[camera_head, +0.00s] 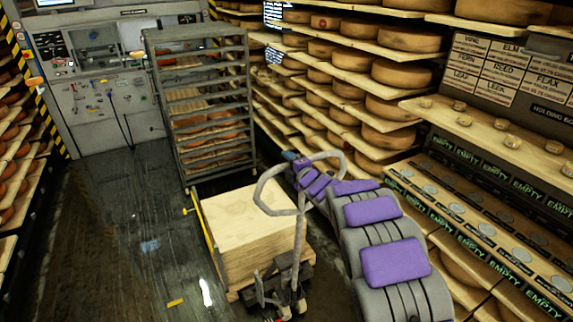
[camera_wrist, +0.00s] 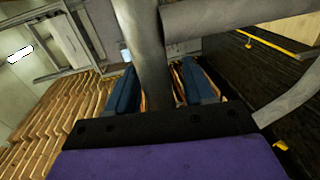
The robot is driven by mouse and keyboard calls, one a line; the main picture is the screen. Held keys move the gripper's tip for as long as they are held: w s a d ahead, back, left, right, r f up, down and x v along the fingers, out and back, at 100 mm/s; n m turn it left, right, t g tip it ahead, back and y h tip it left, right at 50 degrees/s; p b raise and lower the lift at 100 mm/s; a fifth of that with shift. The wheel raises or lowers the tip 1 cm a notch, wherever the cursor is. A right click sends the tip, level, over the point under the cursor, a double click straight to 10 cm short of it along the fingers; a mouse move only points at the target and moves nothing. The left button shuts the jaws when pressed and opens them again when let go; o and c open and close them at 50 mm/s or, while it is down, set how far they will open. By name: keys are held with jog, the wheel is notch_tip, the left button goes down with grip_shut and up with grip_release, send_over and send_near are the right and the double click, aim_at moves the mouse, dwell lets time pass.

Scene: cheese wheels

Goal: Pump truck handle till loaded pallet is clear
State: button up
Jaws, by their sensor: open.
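The pallet truck's grey looped handle (camera_head: 297,228) rises from the truck base (camera_head: 283,288) in the head view. The loaded pallet (camera_head: 243,233), a stack of pale boards, sits directly behind it on the floor. My gripper (camera_head: 300,164) is at the far side of the loop's top, partly hidden by my arm. In the wrist view my gripper (camera_wrist: 163,78) is open, with one blue finger on each side of a grey handle tube (camera_wrist: 150,50). I cannot tell whether the fingers touch the tube. The forks under the pallet are hidden.
A tall metal rack (camera_head: 205,105) with cheeses stands behind the pallet. Shelves of cheese wheels (camera_head: 390,110) line the right side close to my arm. The dark floor (camera_head: 110,220) at left is mostly clear, with small yellow and white marks or scraps.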

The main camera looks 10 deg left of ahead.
jog(key=shift+w+d, duration=0.1)
jog(key=shift+d, duration=0.1)
jog(key=shift+a, duration=0.45)
jog(key=shift+c, duration=0.2)
jog(key=shift+a+f, duration=0.15)
jog(key=shift+a, duration=0.4)
jog(key=c, duration=0.3)
jog(key=shift+c, duration=0.8)
jog(key=shift+d, duration=0.5)
grip_shut()
